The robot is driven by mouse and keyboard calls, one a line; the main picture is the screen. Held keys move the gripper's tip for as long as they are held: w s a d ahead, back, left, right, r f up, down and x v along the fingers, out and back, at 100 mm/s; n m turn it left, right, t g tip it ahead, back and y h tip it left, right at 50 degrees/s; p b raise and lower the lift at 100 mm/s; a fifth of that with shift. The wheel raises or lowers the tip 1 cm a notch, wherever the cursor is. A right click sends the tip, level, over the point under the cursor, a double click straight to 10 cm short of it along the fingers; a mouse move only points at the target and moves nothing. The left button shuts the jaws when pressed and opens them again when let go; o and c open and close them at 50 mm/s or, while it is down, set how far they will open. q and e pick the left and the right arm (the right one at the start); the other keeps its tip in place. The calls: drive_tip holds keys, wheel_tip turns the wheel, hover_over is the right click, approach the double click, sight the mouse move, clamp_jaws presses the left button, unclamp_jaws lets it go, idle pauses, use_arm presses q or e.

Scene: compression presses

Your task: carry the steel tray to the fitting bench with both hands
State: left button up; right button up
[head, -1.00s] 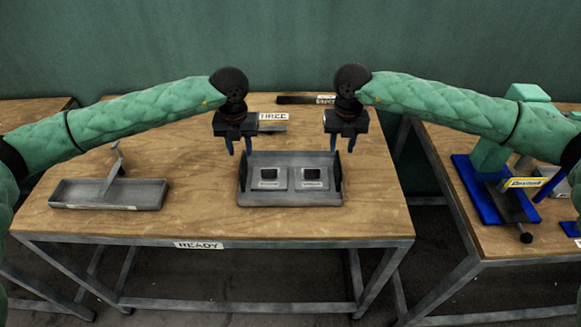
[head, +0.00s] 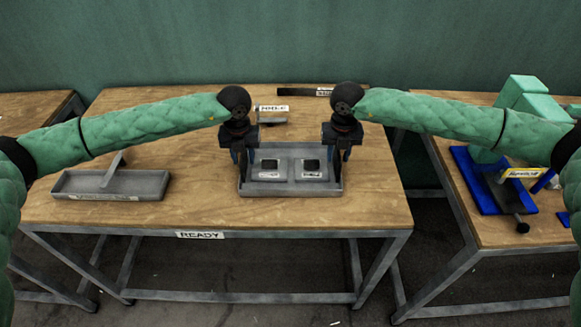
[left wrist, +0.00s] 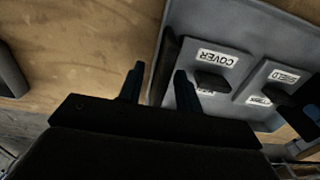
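The steel tray (head: 292,190) is a grey metal tray on the middle table, with raised ends left and right. Two grey blocks with dark knobs sit in it; in the left wrist view one is labelled COVER (left wrist: 222,75). My left gripper (head: 243,157) is at the tray's left end. In the left wrist view its two fingers (left wrist: 160,82) are apart, with the tray's dark end bar (left wrist: 171,58) showing between and beyond them. My right gripper (head: 337,157) is at the right end with its fingers apart. Finger contact is hard to tell.
A second grey tray (head: 100,185) with an upright part stands at the table's left. A READY label (head: 200,235) is on the front edge. A right-hand table carries a blue-based press (head: 490,190). Bare wood lies between the two trays.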

use_arm(q)
drive_tip(key=shift+f, duration=0.15)
use_arm(e)
drive_tip(key=shift+f, duration=0.15)
use_arm(q)
drive_tip(key=shift+s, duration=0.15)
use_arm(e)
drive_tip(key=shift+s, duration=0.15)
use_arm(q)
clamp_jaws()
use_arm(e)
clamp_jaws()
use_arm(q)
drive_tip(key=shift+d+r, duration=0.2)
use_arm(e)
drive_tip(key=shift+a, duration=0.2)
idle(0.4)
